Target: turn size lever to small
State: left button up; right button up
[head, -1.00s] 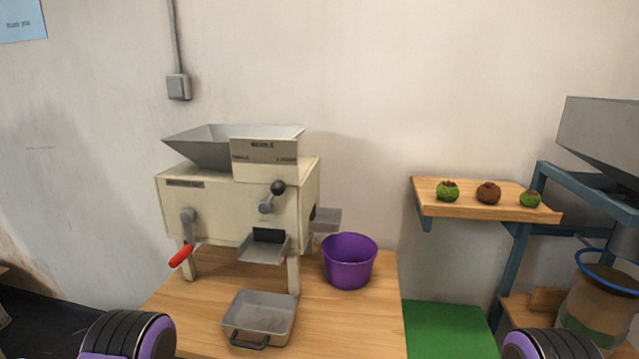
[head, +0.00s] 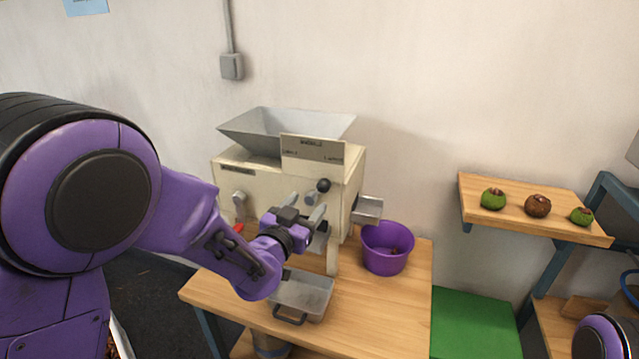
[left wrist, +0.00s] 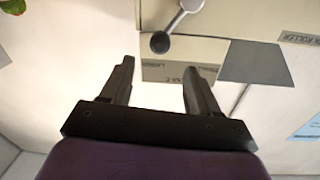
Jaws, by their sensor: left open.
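The size lever, with a round black knob (head: 323,185) on a grey arm, is on the front of the cream machine (head: 352,180), below its label panel (head: 312,154). My left gripper (head: 306,206) is open and empty in front of the machine, just below the knob in the head view. In the left wrist view the knob (left wrist: 160,42) appears just beyond and between the fingertips (left wrist: 159,68), apart from both. The label panel (left wrist: 180,72) shows behind the fingers there. My right gripper is not in view.
A grey tray (head: 318,294) stands on the wooden table (head: 385,310) below my left gripper. A purple bucket (head: 385,262) stands right of the machine. A wooden shelf (head: 475,190) at the right holds two green burrs and a brown one. The machine's red-handled crank (head: 239,229) is partly hidden.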

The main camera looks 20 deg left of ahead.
aim_at(321, 190)
pick_arm(q)
jog(key=w, duration=0.2)
jog(key=w+p, duration=0.1)
jog(key=w, duration=0.1)
jog(key=w+p, duration=0.1)
jog(key=w, duration=0.2)
jog(key=shift+w+d, duration=0.1)
jog(key=shift+d, duration=0.25)
jog(key=shift+w+f, duration=0.1)
jog(key=shift+w, duration=0.35)
jog(key=shift+d, duration=0.1)
grip_shut()
